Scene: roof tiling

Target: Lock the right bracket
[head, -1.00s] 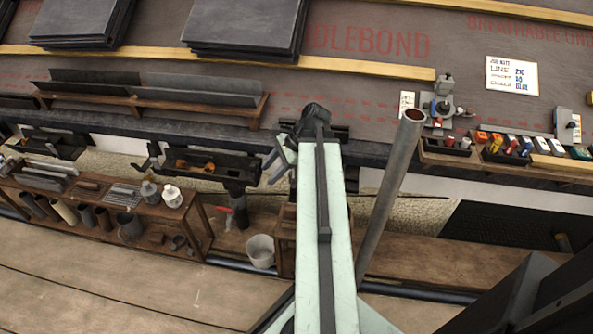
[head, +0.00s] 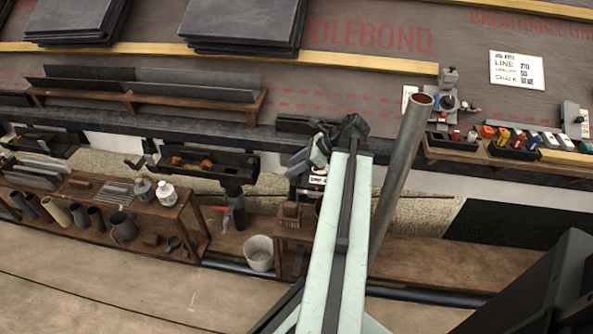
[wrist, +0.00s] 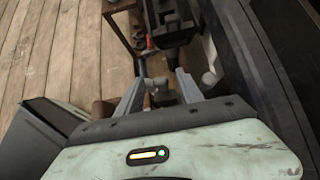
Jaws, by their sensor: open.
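My gripper (head: 308,158) is at the far end of my pale green arm, just in front of the roof's lower edge in the head view. In the wrist view its two grey fingers (wrist: 158,92) are spread apart. A small pale knob-like part (wrist: 157,84) shows between them; I cannot tell whether they touch it. A dark gutter fitting (wrist: 165,22) lies beyond the fingers. In the head view the dark gutter piece (head: 205,163), with orange bits inside, is left of my gripper. A dark bracket-like part (head: 297,124) is behind my gripper; I cannot tell whether it is locked.
A wooden shelf (head: 150,225) with pipes and bottles stands lower left. A grey pipe (head: 402,170) rises right of my arm. Tool trays (head: 513,152) sit at the right eave. Slate stacks (head: 243,25) lie on the roof.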

